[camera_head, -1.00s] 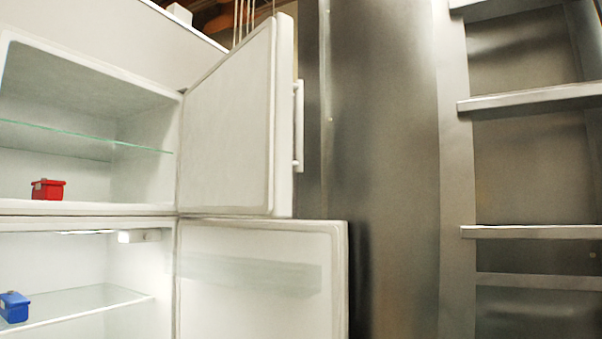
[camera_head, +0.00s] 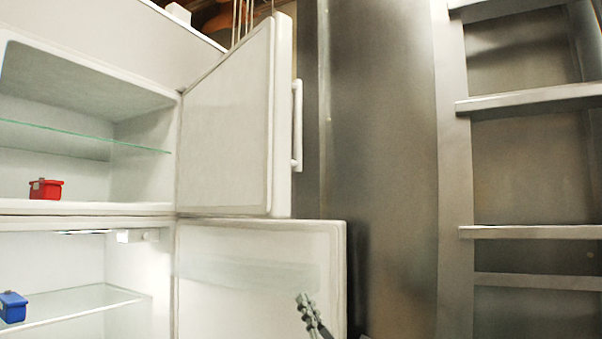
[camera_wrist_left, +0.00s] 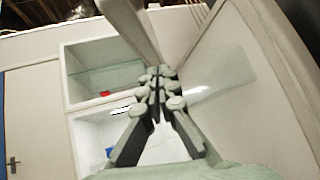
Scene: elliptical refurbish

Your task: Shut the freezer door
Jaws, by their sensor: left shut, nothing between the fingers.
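The freezer door (camera_head: 228,125) is the upper door of the white fridge. It stands wide open, swung out to the right of the freezer compartment (camera_head: 80,90), with a white vertical handle (camera_head: 297,125) on its outer side. The lower fridge door (camera_head: 250,275) is open too. My left gripper (camera_head: 302,300) is low in the head view, in front of the lower door and below the freezer door's bottom edge. In the left wrist view its fingers (camera_wrist_left: 158,75) are shut and empty, with both doors beyond. My right gripper is not in view.
A red box (camera_head: 46,189) sits in the freezer compartment. A blue box (camera_head: 13,307) sits on a glass shelf in the fridge. Metal cabinet panels (camera_head: 385,170) and open shelves (camera_head: 535,232) stand to the right of the doors.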

